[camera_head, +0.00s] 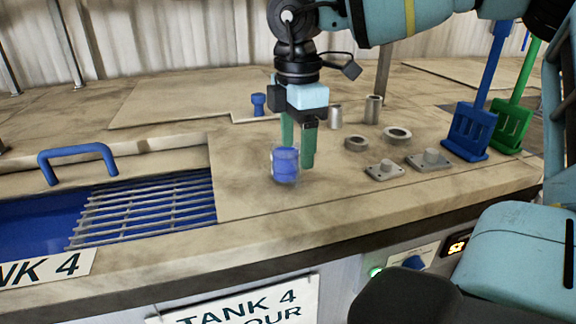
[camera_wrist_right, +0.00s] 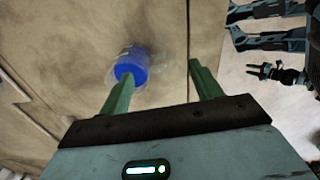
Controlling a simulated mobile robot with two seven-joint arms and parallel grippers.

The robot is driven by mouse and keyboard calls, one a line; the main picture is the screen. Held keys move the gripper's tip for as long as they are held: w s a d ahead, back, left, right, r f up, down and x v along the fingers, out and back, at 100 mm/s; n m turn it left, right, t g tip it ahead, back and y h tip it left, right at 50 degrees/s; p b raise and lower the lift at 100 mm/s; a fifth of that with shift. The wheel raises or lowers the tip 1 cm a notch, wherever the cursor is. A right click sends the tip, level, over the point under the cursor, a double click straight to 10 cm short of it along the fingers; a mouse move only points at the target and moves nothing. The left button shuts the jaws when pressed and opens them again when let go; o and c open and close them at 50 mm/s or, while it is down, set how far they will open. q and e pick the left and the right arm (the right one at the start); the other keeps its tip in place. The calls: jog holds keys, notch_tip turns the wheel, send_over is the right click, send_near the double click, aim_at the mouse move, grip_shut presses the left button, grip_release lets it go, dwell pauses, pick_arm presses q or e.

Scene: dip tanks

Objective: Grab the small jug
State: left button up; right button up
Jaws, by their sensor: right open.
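The small jug (camera_head: 285,164) is a clear vessel with blue in it, upright on the beige worktop near its front edge. My right gripper (camera_head: 298,150) points down at it with its green fingers apart. In the head view the jug overlaps the lower end of one finger, and the other finger is to its right. In the right wrist view the jug (camera_wrist_right: 132,66) shows beyond the left fingertip of the open gripper (camera_wrist_right: 160,75), partly hidden by it. The space between the fingers looks empty. I cannot tell whether a finger touches the jug. My left gripper cannot be made out.
Left of the jug are a metal grating (camera_head: 150,205) and a tank lid with a blue handle (camera_head: 77,150). Metal cylinders, rings and flanged parts (camera_head: 430,160) stand to the right.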

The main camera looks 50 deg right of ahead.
aim_at(295, 160)
jog(key=shift+a+f+p, duration=0.15)
jog(key=shift+f+p, duration=0.2)
jog(key=shift+f, duration=1.9)
jog(key=c, duration=1.2)
jog(key=shift+c, duration=0.2)
notch_tip(295, 160, up, 10)
jog(key=shift+r+b, duration=0.1)
jog(key=shift+b, duration=0.3)
